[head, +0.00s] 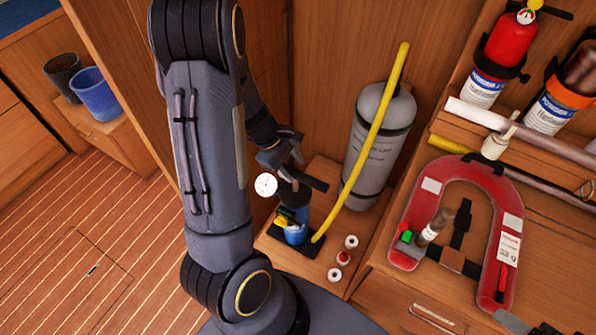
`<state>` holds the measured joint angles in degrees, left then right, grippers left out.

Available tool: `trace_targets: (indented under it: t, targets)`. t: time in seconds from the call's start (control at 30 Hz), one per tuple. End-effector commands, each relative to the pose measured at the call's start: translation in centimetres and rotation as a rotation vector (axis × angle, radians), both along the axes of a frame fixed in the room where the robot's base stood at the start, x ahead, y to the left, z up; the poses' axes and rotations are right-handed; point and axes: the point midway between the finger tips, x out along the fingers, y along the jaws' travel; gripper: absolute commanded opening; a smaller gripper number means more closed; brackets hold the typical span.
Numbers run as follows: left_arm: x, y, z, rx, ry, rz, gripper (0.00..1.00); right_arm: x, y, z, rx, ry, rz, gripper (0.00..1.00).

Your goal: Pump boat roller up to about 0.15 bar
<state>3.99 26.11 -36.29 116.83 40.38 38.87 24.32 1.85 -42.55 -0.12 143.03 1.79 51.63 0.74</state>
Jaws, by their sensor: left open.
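A grey cylinder with dark bands (378,140), which looks like the boat roller, stands upright against the wooden wall. A yellow hose (378,125) runs from above its top down to the low wooden shelf beside the pump. The small blue pump (295,232) stands on a dark base on that shelf. A round white gauge (266,185) shows beside the pump's top; its reading is too small to make out. My left gripper (297,162) is open at the dark pump handle (306,177), and I cannot tell whether it touches. My right gripper does not show clearly.
Small red-and-white fittings (343,258) lie on the shelf right of the pump. A red life vest (430,180) lies to the right. A red extinguisher (508,45) is at upper right. Blue (95,92) and dark (62,72) cups stand at left. The plank floor (70,220) is mostly clear.

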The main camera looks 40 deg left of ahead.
Motion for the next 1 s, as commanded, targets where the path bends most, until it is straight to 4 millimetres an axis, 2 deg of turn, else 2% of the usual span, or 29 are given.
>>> trace_targets:
  t: [0.1,0.43,0.53,0.67,0.8,0.9,1.0]
  targets:
    - [-0.2,0.4,0.9,0.001,-0.001,0.001,0.47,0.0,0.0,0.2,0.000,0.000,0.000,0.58]
    - [-0.3,0.4,1.1,0.000,0.000,-0.001,0.45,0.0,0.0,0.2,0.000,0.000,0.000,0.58]
    - [-0.3,-0.1,1.9,-0.006,-0.023,-0.028,0.45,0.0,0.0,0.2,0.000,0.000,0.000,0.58]
    - [-0.8,-2.5,5.6,-0.023,-0.131,-0.163,0.45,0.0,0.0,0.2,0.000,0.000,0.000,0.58]
    - [-2.8,-6.1,11.0,-0.003,-0.309,-0.415,0.45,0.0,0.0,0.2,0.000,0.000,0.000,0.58]
    - [-4.5,-7.9,13.4,0.037,-0.401,-0.563,0.45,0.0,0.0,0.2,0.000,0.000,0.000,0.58]
    - [-5.9,-9.0,15.0,0.082,-0.469,-0.675,0.45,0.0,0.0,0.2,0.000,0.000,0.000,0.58]
